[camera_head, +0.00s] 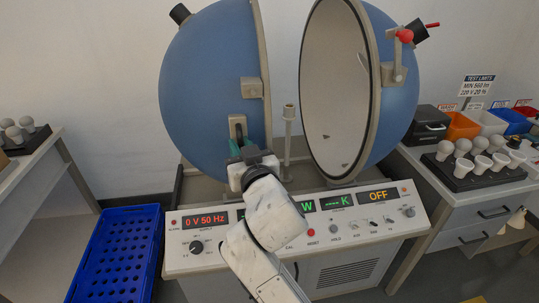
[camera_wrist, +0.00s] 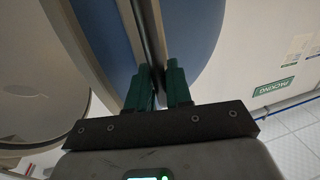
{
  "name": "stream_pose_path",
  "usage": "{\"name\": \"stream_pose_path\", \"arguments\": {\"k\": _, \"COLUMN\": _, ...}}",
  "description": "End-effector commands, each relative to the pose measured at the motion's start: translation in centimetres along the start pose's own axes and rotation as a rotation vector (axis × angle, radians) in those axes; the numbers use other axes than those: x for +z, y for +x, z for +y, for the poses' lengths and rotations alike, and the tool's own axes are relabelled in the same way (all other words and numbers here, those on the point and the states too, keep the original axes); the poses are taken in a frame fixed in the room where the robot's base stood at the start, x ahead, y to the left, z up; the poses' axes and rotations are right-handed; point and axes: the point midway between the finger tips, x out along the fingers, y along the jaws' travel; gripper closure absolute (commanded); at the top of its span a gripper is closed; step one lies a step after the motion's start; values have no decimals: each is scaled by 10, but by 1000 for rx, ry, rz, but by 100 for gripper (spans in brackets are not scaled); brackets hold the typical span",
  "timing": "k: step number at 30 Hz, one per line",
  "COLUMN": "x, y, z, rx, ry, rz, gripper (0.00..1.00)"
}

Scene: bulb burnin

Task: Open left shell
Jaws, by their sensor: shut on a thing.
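The left shell (camera_head: 205,85) is a blue half-sphere with a beige rim, standing apart from the right shell (camera_head: 397,115). A beige handle bracket (camera_head: 237,122) sits low on the left shell near its rim. My gripper (camera_head: 241,147) is at this handle, its green fingers partly hidden by my wrist. In the wrist view the two green fingers (camera_wrist: 158,88) close on a narrow grey handle bar (camera_wrist: 156,72) in front of the blue shell (camera_wrist: 207,25). The right shell shows its pale inner face, with a red-knobbed latch (camera_head: 404,36) at its upper rim.
A lamp post (camera_head: 288,135) stands between the shells. The control panel (camera_head: 300,228) runs below, showing "0 V 50 Hz" and "OFF". A blue crate (camera_head: 115,255) is at lower left. A right bench holds bulbs on a black tray (camera_head: 472,172) and coloured bins (camera_head: 462,126).

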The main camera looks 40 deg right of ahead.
Motion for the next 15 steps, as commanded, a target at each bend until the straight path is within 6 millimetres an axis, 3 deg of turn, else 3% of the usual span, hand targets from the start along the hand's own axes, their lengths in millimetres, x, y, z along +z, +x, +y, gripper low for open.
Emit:
{"name": "stream_pose_path", "arguments": {"k": 1, "x": 4, "y": 2, "z": -13, "rx": -9, "ry": 0, "rz": 2, "gripper": 100}}
{"name": "stream_pose_path", "arguments": {"k": 6, "x": 2, "y": 5, "z": -30, "rx": -5, "ry": 0, "rz": 0, "gripper": 100}}
{"name": "stream_pose_path", "arguments": {"k": 15, "x": 1, "y": 6, "z": -34, "rx": -1, "ry": -1, "rz": -4, "gripper": 100}}
